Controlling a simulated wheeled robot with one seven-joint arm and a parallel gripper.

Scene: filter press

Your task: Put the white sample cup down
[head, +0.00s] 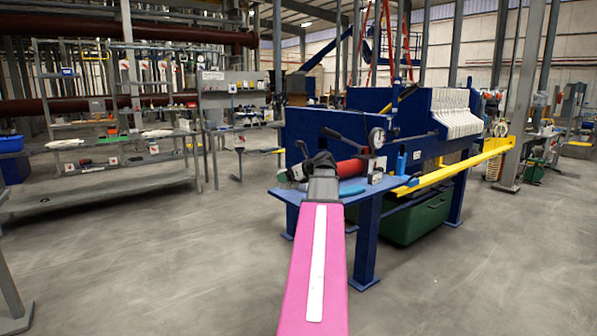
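My gripper (318,162) is at the far end of my pink arm, seen from behind, over the near-left part of a blue bench (276,193). The wrist hides its fingertips, so I cannot tell whether it is open or shut. I cannot make out the white sample cup anywhere; it may be hidden behind the wrist.
On the bench are a red cylinder (350,168), a light-blue round item (352,188) and a small blue bottle (401,162). A yellow rail (455,169) runs along the blue filter press (335,130).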

